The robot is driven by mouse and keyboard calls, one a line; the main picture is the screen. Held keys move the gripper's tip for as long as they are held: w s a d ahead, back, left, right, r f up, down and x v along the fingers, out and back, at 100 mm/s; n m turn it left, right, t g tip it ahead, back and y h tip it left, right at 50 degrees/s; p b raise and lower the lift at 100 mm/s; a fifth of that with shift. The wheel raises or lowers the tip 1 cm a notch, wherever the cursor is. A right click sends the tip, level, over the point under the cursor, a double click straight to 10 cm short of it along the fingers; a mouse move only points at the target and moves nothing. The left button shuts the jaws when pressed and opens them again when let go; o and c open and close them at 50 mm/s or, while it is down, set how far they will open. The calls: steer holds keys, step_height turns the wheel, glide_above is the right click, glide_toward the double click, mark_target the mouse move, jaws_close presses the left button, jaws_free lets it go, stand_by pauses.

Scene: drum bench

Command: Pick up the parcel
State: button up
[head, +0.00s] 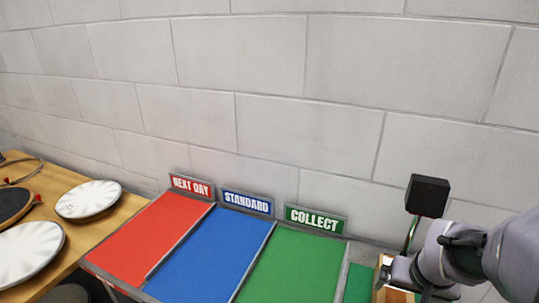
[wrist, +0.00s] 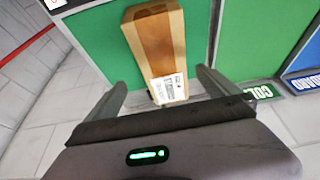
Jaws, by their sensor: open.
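The parcel (wrist: 152,42) is a brown cardboard box with a darker tape band and a white printed label at its near end. In the wrist view it lies on a green surface (wrist: 103,40).
Red "NEXT DAY" (head: 150,237), blue "STANDARD" (head: 210,253) and green "COLLECT" (head: 290,266) lanes lie empty left of the parcel, with low dividers. A black box on a post (head: 428,196) stands behind my gripper. A wooden bench (head: 110,222) with round white-topped discs is left. A block wall (head: 270,120) is behind.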

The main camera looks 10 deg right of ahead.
mark_target(396, 294)
steer(key=b+x, duration=0.1)
steer(key=x, duration=0.3)
steer(key=shift+f, duration=0.25)
steer(key=b+x, duration=0.1)
steer(key=x, duration=0.2)
steer(key=w+b+x, duration=0.1)
steer(key=b+x, duration=0.1)
steer(key=shift+w+f, duration=0.2)
steer(key=shift+r, duration=0.1)
steer(key=c, duration=2)
